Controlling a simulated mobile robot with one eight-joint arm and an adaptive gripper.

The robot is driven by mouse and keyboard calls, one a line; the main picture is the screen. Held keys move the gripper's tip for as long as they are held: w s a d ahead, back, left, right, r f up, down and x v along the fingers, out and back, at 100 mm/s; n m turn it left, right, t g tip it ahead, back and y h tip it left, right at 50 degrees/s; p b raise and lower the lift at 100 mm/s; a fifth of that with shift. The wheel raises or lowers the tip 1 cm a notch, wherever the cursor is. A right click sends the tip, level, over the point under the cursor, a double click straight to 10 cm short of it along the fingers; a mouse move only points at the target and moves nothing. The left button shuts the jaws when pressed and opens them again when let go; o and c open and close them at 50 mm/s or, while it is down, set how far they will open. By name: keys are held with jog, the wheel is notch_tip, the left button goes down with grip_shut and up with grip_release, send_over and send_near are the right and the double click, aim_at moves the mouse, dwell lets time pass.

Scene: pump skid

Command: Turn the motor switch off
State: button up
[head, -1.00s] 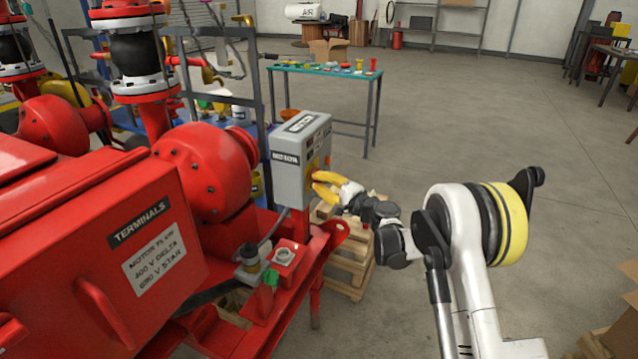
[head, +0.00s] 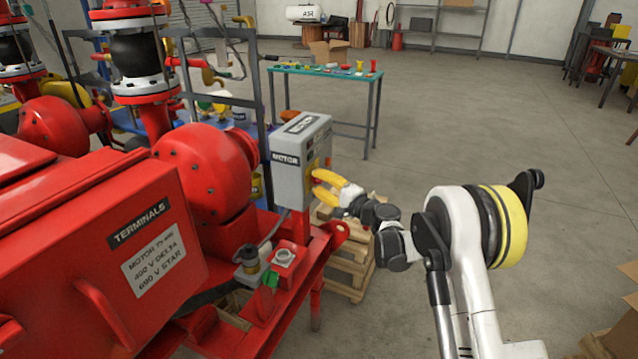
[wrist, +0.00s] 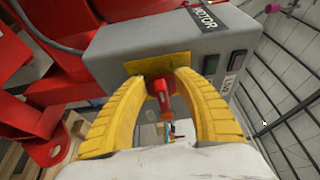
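The motor switch is a red handle (wrist: 161,94) on a yellow plate (wrist: 155,66). It is mounted on the face of the grey box labelled MOTOR (head: 290,172), which also shows in the wrist view (wrist: 112,54). My gripper (wrist: 160,84) has its two yellow fingers on either side of the red handle, close to the plate. Gaps show between the handle and the fingers, so it is open around the handle. In the head view my gripper (head: 322,186) reaches the box's right face from the right, and its fingers hide the handle.
A green button (wrist: 211,64) and a dark red button (wrist: 238,59) sit beside the plate. The red motor casing (head: 70,260) fills the left. A wooden pallet stack (head: 352,270) stands below my gripper. The floor (head: 470,130) to the right is open.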

jog(key=v, duration=1.2)
jog(key=s+d+r+n+g+h, duration=0.25)
jog(key=s+r, duration=0.25)
jog(key=s, duration=0.4)
jog(key=s+d+r+n+g+h, duration=0.1)
jog(key=s+r+n+h, duration=0.25)
jog(key=s, duration=0.45)
jog(key=s+d+f+h, duration=0.1)
jog(key=s+d+h, duration=0.1)
jog(key=s+d, duration=0.2)
jog(key=s+d+n+g+h, duration=0.1)
jog(key=s+d+h, duration=0.2)
jog(key=s, duration=0.8)
jog(key=s+d+f+n+h, duration=0.1)
jog(key=s+d+h, duration=0.1)
jog(key=s+d, duration=0.4)
jog(key=shift+s+d+f, duration=0.35)
jog(key=shift+s, duration=0.9)
